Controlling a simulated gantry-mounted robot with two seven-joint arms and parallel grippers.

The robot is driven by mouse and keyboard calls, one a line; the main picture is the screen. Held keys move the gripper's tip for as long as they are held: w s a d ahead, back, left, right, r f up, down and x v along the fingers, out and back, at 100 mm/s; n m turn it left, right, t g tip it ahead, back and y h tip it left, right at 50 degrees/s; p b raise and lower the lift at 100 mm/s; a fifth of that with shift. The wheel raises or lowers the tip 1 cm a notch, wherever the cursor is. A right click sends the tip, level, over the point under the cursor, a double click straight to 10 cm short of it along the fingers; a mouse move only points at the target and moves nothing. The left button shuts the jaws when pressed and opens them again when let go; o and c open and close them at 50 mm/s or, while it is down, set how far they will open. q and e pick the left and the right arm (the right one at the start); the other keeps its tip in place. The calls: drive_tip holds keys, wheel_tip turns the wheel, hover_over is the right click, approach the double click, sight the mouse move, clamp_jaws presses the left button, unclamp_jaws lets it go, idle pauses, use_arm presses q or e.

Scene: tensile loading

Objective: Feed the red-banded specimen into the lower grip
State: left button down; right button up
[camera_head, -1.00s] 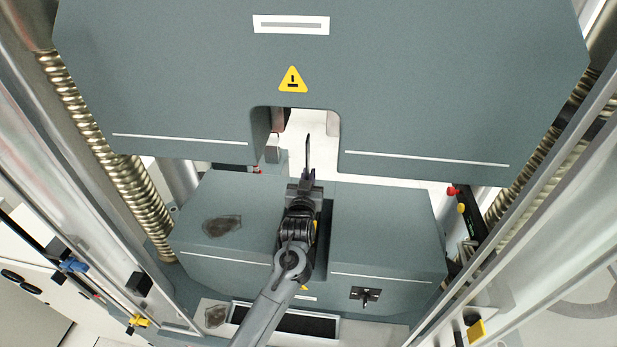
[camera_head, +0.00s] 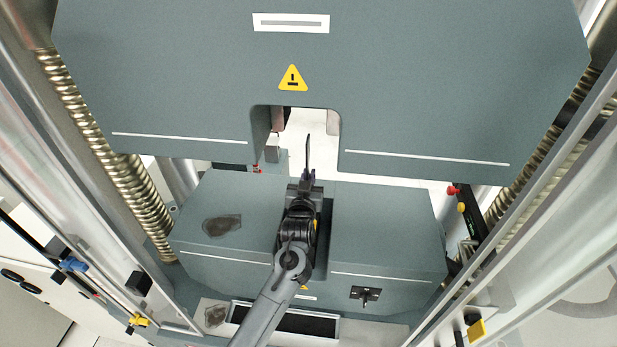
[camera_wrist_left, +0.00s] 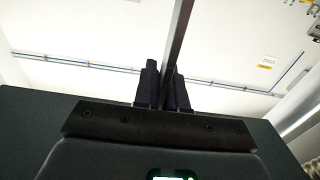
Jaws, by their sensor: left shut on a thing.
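My left gripper (camera_head: 304,184) is shut on the strip, whose free part rises above the fingers. In the left wrist view the strip (camera_wrist_left: 179,38) runs up between the dark fingers (camera_wrist_left: 164,88). The lower block (camera_head: 385,225) has a central gap, and my left arm lies over it. The lower grip itself is hidden behind my arm. My right gripper is not in view.
The large upper block (camera_head: 430,90) hangs above with a notch at its bottom middle. A metal grip part (camera_head: 273,149) shows inside the notch. Ribbed screw columns stand left (camera_head: 100,150) and right (camera_head: 535,150). A small black handle (camera_head: 365,295) sits on the lower block's front.

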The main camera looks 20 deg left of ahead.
use_arm(q)
drive_tip(key=shift+r, duration=0.1)
drive_tip(key=c, duration=1.2)
unclamp_jaws()
drive_tip(key=shift+o, duration=0.5)
drive_tip(key=shift+f, duration=0.25)
drive_tip(key=s+f+m+g+h+p, duration=0.1)
drive_tip(key=s+f+g+p, duration=0.1)
drive_tip(key=s, duration=1.4)
drive_tip(key=s+f+m+g+h+p, duration=0.1)
drive_tip(key=s+f+g, duration=0.4)
drive_tip(key=s, duration=1)
drive_tip(key=s+f+m+g+h+p, duration=0.2)
drive_tip(key=s+g, duration=0.5)
drive_tip(key=s, duration=0.9)
drive_tip(key=shift+s+f+p, duration=0.35)
drive_tip(key=shift+f+p, duration=0.05)
drive_tip(key=shift+f, duration=0.45)
